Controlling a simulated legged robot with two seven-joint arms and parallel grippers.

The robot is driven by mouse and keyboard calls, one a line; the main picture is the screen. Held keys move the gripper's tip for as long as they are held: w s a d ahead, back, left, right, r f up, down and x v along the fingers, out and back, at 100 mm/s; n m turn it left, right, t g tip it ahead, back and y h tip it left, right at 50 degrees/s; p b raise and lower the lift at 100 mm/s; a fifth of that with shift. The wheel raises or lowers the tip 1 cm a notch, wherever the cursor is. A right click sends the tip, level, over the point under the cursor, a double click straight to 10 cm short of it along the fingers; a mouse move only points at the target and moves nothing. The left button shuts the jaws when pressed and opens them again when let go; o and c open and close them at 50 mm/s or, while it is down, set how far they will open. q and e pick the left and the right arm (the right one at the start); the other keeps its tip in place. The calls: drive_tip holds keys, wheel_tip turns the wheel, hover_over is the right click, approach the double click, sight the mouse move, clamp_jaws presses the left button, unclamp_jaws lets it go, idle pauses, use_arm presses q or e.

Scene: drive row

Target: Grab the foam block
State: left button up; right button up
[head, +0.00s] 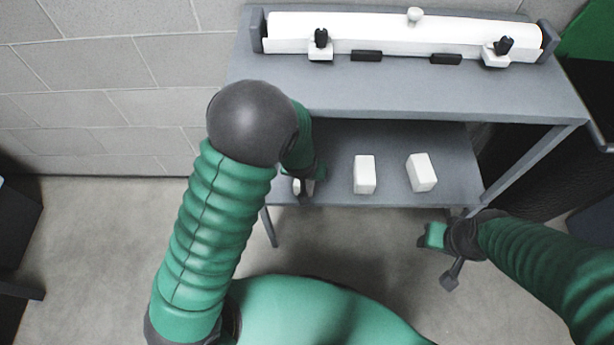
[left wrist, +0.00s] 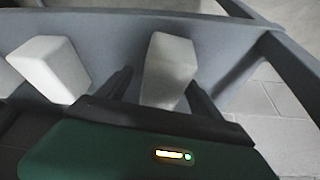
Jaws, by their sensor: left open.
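White foam blocks stand on the lower shelf. In the head view one block (head: 364,174) is in the middle, and another block (head: 421,172) is to its right. A third white block (head: 297,187) is mostly hidden by my left gripper (head: 308,186). In the left wrist view my left gripper (left wrist: 162,80) is open, with one white block (left wrist: 168,62) in line between its fingers; I cannot tell whether they touch it. Another white block (left wrist: 48,68) stands outside the fingers, to the left. My right gripper (head: 440,258) is away from the blocks, in front of the shelf's right side; its jaw state is unclear.
The grey upper shelf (head: 400,92) overhangs the lower shelf (head: 392,192). On the upper one lies a long white fixture (head: 385,30) with black knobs. A grey leg (head: 530,165) stands on the right. A block wall (head: 110,80) is at left; bare floor (head: 100,240) lies in front.

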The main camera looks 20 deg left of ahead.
use_arm(q)
drive_tip(key=shift+a+f, duration=0.2)
drive_tip(key=shift+a, duration=0.05)
use_arm(e)
drive_tip(key=shift+a+r, duration=0.1)
drive_tip(key=shift+a, duration=0.2)
use_arm(q)
drive_tip(key=shift+d, duration=0.15)
drive_tip(key=c, duration=1.4)
use_arm(e)
drive_tip(key=shift+d, duration=0.1)
